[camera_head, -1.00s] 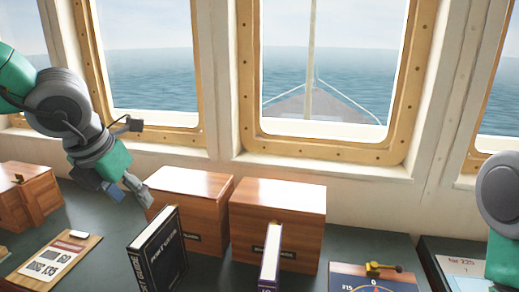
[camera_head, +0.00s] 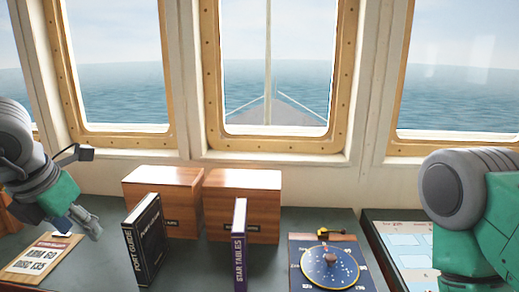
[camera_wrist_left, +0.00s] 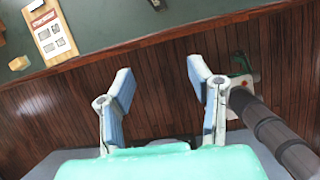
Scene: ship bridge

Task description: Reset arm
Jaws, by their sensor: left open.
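My left gripper (camera_head: 84,226) hangs at the left of the head view, over the green desktop near a clipboard (camera_head: 40,258). In the left wrist view the left gripper (camera_wrist_left: 160,85) has its two fingers spread wide with nothing between them. It points at the wood-panelled front (camera_wrist_left: 150,75) of the desk. My right arm (camera_head: 465,205) comes in at the right edge of the head view; its gripper is out of the picture.
A black book, Port Guide (camera_head: 145,240), and a purple book, Star Tables (camera_head: 240,245), stand on the desk (camera_head: 195,265). Two wooden boxes (camera_head: 165,190) (camera_head: 245,205) stand behind. A blue star dial (camera_head: 330,265) and a chart (camera_head: 410,250) lie to the right.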

